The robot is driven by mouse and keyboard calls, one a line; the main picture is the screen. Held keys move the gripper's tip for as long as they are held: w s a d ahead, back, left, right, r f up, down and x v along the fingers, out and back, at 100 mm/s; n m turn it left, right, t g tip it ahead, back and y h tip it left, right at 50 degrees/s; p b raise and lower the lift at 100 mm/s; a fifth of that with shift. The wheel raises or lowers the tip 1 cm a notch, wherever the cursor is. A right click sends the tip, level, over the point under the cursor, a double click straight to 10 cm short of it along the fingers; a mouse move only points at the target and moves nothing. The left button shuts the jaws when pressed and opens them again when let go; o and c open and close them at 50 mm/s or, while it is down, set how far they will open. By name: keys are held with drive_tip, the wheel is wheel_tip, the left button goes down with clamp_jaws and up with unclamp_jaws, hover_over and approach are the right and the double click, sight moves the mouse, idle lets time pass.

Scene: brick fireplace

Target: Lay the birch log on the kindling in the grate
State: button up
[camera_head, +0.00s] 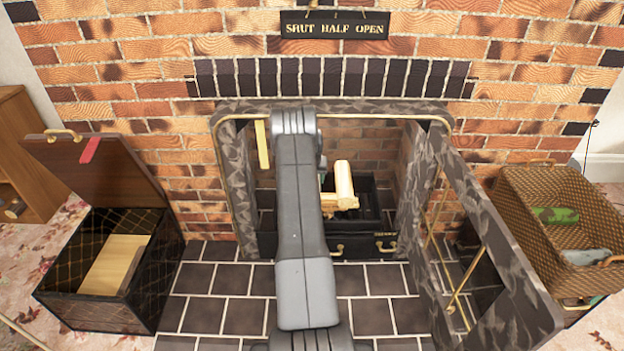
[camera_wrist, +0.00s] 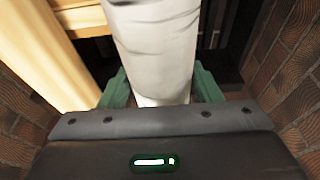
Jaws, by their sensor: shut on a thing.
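My gripper (camera_wrist: 162,86) has green fingers on both sides of the white birch log (camera_wrist: 155,45) and is shut on it in the wrist view. The log runs away from the gripper towards the top of the picture. In the head view my arm reaches into the fireplace and hides most of the gripper and the birch log. The dark grate (camera_head: 369,215) stands in the hearth. Pale wood pieces (camera_head: 343,179) show at its left part, beside my arm. Pale wood (camera_wrist: 35,60) also shows left of the log in the wrist view. Contact between log and kindling cannot be told.
Brick walls (camera_wrist: 298,85) flank the gripper closely. The stone surround (camera_head: 226,185) frames the opening, and a panel with brass rails (camera_head: 500,270) stands out at right. An open-lidded box (camera_head: 160,270) is left; a wicker basket (camera_head: 520,200) is right. Hearth tiles (camera_head: 205,315) are clear.

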drive_tip(key=shift+f+b, duration=0.4)
drive_tip(key=shift+f, duration=0.15)
drive_tip(key=o, duration=1.4)
drive_tip(key=shift+c, duration=0.2)
drive_tip(key=shift+r, duration=0.1)
drive_tip(key=p+v, duration=0.1)
drive_tip(key=v, duration=0.2)
drive_tip(key=p+v, duration=0.1)
drive_tip(key=shift+w+r+p, duration=0.15)
drive_tip(key=shift+r+p, duration=0.15)
drive_tip(key=shift+r, duration=0.15)
drive_tip(key=s+p, duration=0.2)
drive_tip(key=s, duration=1)
drive_tip(key=shift+f, duration=0.35)
drive_tip(key=shift+a, duration=0.1)
